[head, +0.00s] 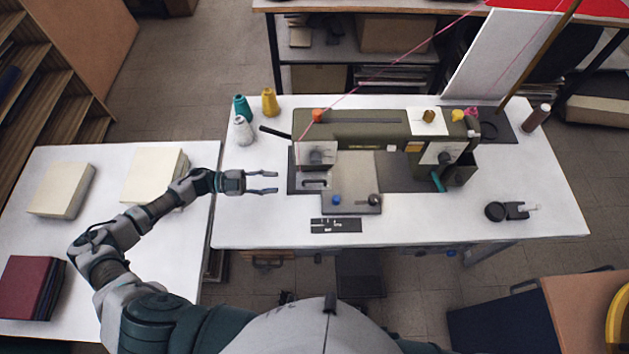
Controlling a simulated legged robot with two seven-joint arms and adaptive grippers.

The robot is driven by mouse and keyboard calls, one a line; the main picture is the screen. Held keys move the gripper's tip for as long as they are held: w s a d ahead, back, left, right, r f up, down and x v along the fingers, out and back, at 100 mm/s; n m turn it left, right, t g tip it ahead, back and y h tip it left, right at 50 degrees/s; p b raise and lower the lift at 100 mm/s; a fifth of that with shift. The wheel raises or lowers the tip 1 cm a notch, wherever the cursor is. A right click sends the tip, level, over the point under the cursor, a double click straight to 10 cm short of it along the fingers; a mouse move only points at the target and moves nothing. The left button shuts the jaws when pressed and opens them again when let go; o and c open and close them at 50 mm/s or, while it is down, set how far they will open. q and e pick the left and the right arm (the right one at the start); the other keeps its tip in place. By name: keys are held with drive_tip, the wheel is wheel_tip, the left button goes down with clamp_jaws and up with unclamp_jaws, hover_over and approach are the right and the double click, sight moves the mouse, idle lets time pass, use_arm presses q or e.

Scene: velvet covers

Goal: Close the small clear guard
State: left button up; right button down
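An olive-green sewing machine (365,132) stands on the white table. A small pale, see-through-looking piece (317,156) sits at the left head end of the machine, and may be the clear guard. I cannot tell for sure whether it is open or shut. My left gripper (276,182) is just left of the machine's head end, pointing right. Its two fingers are apart with nothing between them, and it appears clear of the machine. My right gripper is not in view.
Thread cones, including a yellow one (269,102), stand at the white table's (400,232) back left. A black tool (508,211) lies at the right. A dark plate (336,225) lies in front of the machine. Pale blocks (62,190) and a maroon book (25,285) lie on the left table.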

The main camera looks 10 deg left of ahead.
use_arm(q)
drive_tip(key=s+a+b, duration=0.1)
drive_tip(key=a, duration=0.5)
idle(0.5)
drive_tip(key=s+a, duration=0.2)
drive_tip(key=a, duration=0.9)
drive_tip(key=shift+s+a, duration=0.15)
drive_tip(key=shift+a, duration=0.2)
drive_tip(key=shift+r, duration=0.1)
